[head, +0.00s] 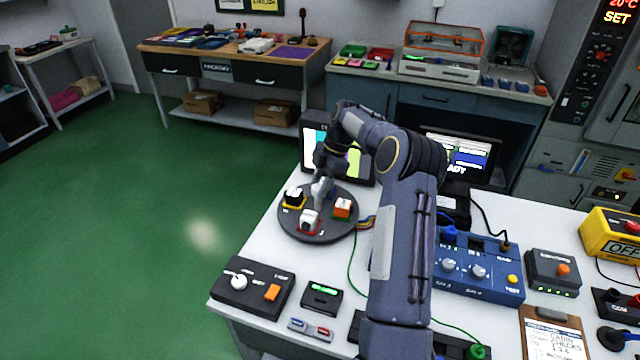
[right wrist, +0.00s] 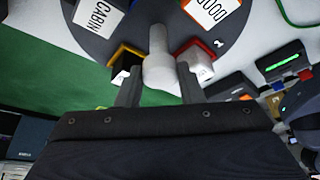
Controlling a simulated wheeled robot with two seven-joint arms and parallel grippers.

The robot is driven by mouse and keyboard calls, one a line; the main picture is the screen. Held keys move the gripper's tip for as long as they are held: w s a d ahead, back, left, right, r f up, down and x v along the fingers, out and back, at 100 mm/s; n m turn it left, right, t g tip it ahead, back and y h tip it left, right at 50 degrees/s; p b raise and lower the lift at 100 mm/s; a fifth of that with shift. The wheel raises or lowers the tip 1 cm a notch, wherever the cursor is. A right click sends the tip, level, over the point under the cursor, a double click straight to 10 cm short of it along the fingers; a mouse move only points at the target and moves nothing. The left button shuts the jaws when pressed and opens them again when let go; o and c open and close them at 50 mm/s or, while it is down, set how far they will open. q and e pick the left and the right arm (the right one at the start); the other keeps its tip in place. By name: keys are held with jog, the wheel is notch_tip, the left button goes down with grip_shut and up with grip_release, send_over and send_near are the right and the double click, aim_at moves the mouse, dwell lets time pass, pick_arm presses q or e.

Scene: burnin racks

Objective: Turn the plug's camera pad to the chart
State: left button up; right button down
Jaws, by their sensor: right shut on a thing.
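A round dark turntable (head: 290,226) sits at the left end of the white bench and carries coloured pads. A yellow pad with a black-and-white block (head: 294,198) is at its left, a red pad with a white block (head: 309,221) at the front, and an orange block (head: 342,208) on a green pad at the right. My right gripper (head: 322,184) is shut on the pale central knob, which shows between the fingers in the right wrist view (right wrist: 160,62). The colour chart (head: 314,148) stands behind the turntable, partly hidden by my right arm. My left gripper is out of view.
A black control box (head: 252,287) and a small green display (head: 322,298) stand in front of the turntable. A blue test unit (head: 478,268) is to the right. Coloured wires (head: 365,222) run from the turntable's right side. Green floor lies left of the bench.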

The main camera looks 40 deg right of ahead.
jog(key=c, duration=1)
grip_release()
jog(key=v, duration=0.7)
jog(key=shift+r, duration=0.35)
jog(key=shift+d, duration=0.15)
